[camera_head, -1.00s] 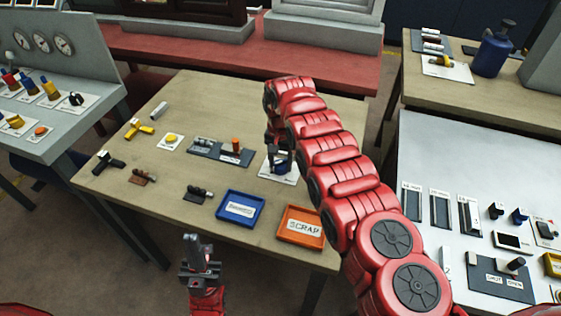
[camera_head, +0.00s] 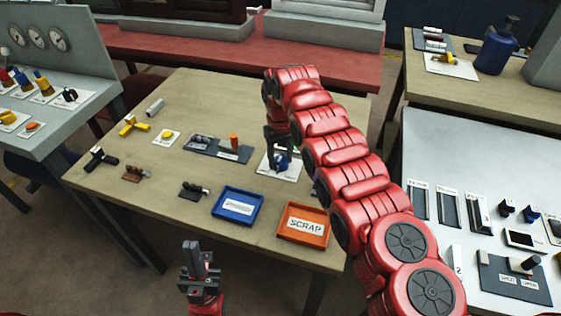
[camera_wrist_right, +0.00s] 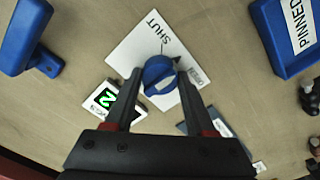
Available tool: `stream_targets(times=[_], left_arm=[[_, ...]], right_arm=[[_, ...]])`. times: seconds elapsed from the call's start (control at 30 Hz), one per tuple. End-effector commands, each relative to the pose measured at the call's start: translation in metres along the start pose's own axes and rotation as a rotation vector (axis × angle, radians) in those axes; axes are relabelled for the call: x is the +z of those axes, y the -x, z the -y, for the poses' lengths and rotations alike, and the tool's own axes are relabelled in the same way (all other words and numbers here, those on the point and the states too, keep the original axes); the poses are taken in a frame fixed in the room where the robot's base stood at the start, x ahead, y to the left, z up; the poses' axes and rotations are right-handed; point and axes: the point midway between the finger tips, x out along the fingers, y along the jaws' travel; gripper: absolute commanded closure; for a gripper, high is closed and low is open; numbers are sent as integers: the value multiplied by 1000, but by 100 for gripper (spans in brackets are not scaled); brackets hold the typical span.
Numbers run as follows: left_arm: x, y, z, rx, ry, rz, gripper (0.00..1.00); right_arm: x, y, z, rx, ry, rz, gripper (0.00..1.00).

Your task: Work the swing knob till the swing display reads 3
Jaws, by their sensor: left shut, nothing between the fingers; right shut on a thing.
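The blue swing knob (camera_head: 281,163) stands on a white plate on the wooden table, and it also shows in the right wrist view (camera_wrist_right: 159,76). The plate carries the word SHUT. Beside it, a small display (camera_wrist_right: 106,99) shows a green digit that looks like 2; its label is partly hidden by a finger. In the head view only a sliver of green shows beside the gripper. My right gripper (camera_wrist_right: 158,100) has its fingers on either side of the knob and is shut on it. My left gripper (camera_head: 191,246) is shut and empty, in front of the table's near edge.
A blue tray (camera_head: 215,212) and an orange SCRAP tray (camera_head: 281,232) lie near the knob's front. A dark plate with an orange peg (camera_head: 234,141) is to its left. In the right wrist view, a blue handle-like part (camera_wrist_right: 25,40) stands at upper left.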

Motion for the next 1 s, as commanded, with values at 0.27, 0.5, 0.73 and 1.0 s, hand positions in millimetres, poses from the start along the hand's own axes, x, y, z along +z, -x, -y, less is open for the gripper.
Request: stream_targets(times=[0.27, 0.5, 0.73, 1.0], left_arm=[[2, 9, 0, 0, 0, 0, 100], [2, 11, 0, 0, 0, 0, 100], [2, 11, 0, 0, 0, 0, 100], [2, 11, -1, 0, 0, 0, 100]], right_arm=[[-1, 0, 0, 2, 259, -4, 100], [-1, 1, 0, 2, 479, -4, 100], [-1, 1, 0, 2, 652, -3, 100], [-1, 1, -1, 2, 778, -3, 100]])
